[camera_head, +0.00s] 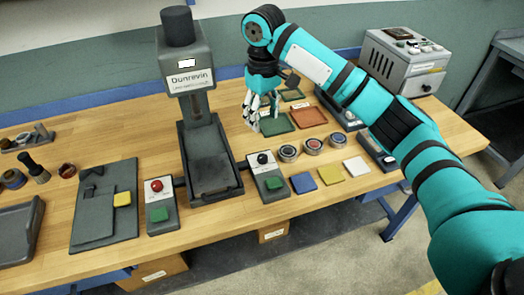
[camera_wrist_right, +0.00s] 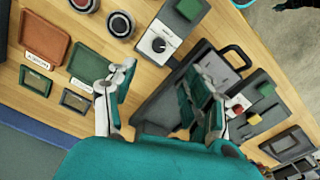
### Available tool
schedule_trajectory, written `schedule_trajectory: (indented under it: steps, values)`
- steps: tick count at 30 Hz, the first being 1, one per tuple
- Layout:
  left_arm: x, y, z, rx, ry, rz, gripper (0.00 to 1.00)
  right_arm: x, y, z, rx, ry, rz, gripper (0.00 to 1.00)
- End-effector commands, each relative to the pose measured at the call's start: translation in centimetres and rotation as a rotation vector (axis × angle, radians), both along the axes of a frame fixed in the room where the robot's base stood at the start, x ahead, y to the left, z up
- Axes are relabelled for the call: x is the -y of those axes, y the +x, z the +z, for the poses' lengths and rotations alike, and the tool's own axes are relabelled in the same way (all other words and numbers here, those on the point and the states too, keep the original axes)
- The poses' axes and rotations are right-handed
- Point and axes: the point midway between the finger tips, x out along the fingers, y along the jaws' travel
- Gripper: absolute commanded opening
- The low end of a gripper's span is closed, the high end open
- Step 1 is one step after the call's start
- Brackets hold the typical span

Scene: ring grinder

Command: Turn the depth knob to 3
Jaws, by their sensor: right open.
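The depth knob looks to be the black knob (camera_head: 263,158) on a small control box (camera_head: 270,183) with a green button, just right of the Dunrevin grinder (camera_head: 187,75). In the right wrist view the knob (camera_wrist_right: 158,45) sits on a white dial plate; its pointer reading is too small to tell. My right gripper (camera_head: 262,112) is open and empty above the table, behind the control box and apart from the knob. In the right wrist view its two fingers (camera_wrist_right: 165,98) are spread. My left gripper does not show clearly in either view.
A box with a red button (camera_head: 157,187) stands left of the grinder. Several round cups (camera_head: 288,152) and coloured squares (camera_head: 331,174) lie right of the knob box. Green and brown trays (camera_head: 307,117) lie behind. A grey machine (camera_head: 402,60) stands at the back right.

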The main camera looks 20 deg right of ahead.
Motion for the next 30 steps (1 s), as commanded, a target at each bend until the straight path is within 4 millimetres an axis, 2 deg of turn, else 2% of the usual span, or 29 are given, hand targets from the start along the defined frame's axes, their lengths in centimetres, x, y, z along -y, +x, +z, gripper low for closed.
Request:
schedule_trajectory:
  steps: [3,7,10,18,24,30]
  values:
    - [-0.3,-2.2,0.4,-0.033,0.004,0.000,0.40,0.0,-0.1,-2.7,-0.004,-0.002,0.000,0.52]
    - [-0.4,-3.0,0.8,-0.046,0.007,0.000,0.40,0.0,-0.1,-5.5,-0.004,-0.002,-0.001,0.52]
    - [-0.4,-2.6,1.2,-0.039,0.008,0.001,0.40,0.0,0.0,-7.7,-0.002,-0.002,-0.001,0.52]
    - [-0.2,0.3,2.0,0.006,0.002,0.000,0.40,0.0,0.0,-12.6,-0.001,0.000,0.001,0.52]
    - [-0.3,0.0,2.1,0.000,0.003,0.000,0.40,0.0,0.0,-14.3,0.000,-0.001,0.001,0.52]
    - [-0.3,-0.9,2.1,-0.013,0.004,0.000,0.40,0.0,0.1,-14.6,0.002,0.000,0.001,0.52]
